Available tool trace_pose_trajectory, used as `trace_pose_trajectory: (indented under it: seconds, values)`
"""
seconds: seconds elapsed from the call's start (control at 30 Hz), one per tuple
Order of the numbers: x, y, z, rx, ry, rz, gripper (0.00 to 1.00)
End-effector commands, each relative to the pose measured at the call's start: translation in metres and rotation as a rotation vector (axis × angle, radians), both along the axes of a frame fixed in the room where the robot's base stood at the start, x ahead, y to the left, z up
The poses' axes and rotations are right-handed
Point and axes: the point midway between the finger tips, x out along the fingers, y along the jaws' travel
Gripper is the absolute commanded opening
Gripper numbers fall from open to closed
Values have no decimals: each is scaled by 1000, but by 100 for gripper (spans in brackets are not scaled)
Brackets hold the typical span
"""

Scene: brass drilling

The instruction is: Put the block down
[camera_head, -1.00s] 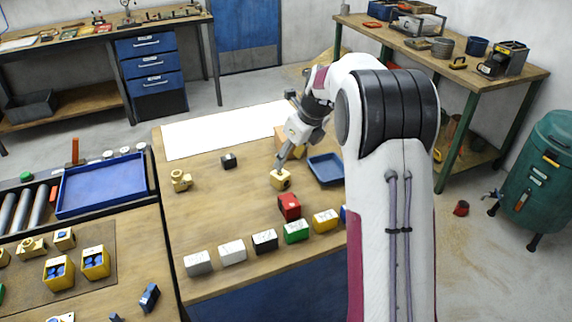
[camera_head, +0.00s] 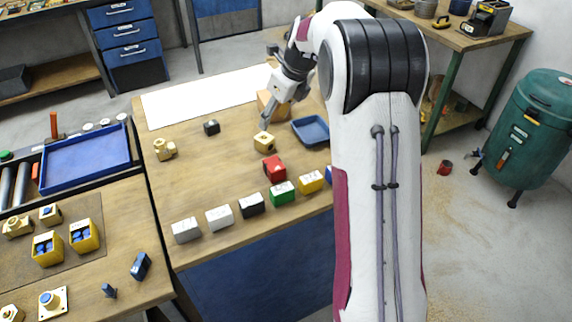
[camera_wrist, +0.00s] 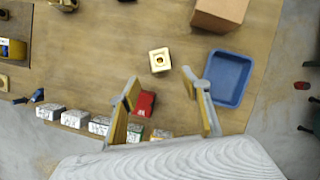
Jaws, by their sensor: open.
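The brass block (camera_head: 264,141) with a dark hole sits on the wooden table, left of the blue tray. In the wrist view the block (camera_wrist: 159,60) lies flat with its hole facing up, beyond the fingertips. My gripper (camera_head: 267,119) is above the block and apart from it. In the wrist view the fingers of my gripper (camera_wrist: 160,84) are spread wide with nothing between them at the tips.
The blue tray (camera_head: 311,130) and a brown box (camera_head: 268,101) stand close by. A red block (camera_head: 274,168) sits in front, behind a row of coloured blocks. A brass fitting (camera_head: 164,150) and a dark block (camera_head: 211,127) are to the left. Table between them is clear.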

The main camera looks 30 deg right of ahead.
Motion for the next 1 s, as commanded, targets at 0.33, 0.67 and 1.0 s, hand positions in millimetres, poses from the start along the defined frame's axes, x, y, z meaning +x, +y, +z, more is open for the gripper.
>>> trace_pose_trajectory:
  seconds: [0.33,0.67,1.0]
  values:
    - [-22,19,27,-79,-32,173,47]
    - [-77,57,72,-258,-93,563,47]
    - [-143,91,105,-451,-150,977,47]
